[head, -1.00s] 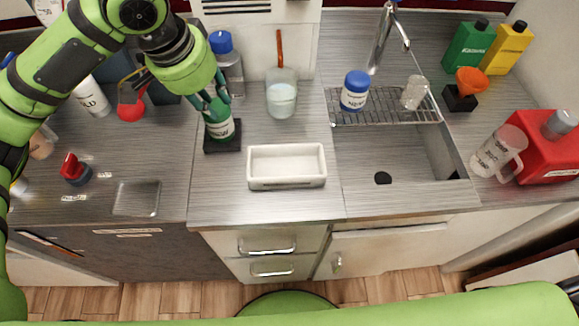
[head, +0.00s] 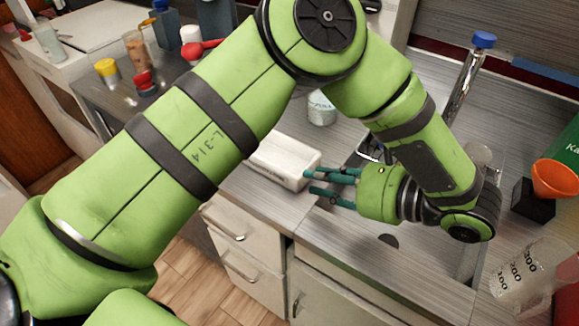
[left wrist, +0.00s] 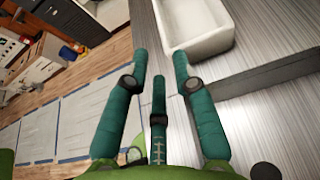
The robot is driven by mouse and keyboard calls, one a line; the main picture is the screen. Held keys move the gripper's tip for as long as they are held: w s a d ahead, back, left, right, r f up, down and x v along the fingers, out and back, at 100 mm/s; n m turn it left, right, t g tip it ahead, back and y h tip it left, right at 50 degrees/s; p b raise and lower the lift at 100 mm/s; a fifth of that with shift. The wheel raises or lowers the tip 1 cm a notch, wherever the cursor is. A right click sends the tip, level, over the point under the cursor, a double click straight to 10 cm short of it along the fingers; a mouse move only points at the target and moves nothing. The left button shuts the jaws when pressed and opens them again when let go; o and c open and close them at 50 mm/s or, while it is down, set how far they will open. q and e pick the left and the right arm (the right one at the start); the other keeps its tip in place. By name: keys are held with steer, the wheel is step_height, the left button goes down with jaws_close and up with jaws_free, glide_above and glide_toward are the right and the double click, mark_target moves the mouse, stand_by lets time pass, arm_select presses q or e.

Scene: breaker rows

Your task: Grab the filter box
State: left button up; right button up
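A white, open-topped rectangular box (head: 272,170), the likely filter box, sits near the counter's front edge in the head view. No label on it is legible. It also shows at the top of the left wrist view (left wrist: 208,48). My left gripper (head: 311,182) is at the box's right end in the head view, its teal fingers pointing left towards it. In the left wrist view my left gripper (left wrist: 160,62) has its fingers spread, with nothing between them and the box beyond the tips. Whether a fingertip touches the box is unclear. My right gripper is out of view.
The sink (head: 425,262) lies right of the box, partly behind my left arm. An orange funnel (head: 556,180) on a black stand and a clear measuring jug (head: 520,275) stand farther right. A white jar (head: 321,108) stands behind the box.

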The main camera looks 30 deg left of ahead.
mark_target(284, 172)
arm_select(q)
steer(key=x, duration=0.4)
steer(key=shift+w+a+f, duration=0.1)
steer(key=shift+a, duration=0.25)
steer(key=x, duration=0.6)
steer(key=shift+f, duration=0.1)
jaws_close()
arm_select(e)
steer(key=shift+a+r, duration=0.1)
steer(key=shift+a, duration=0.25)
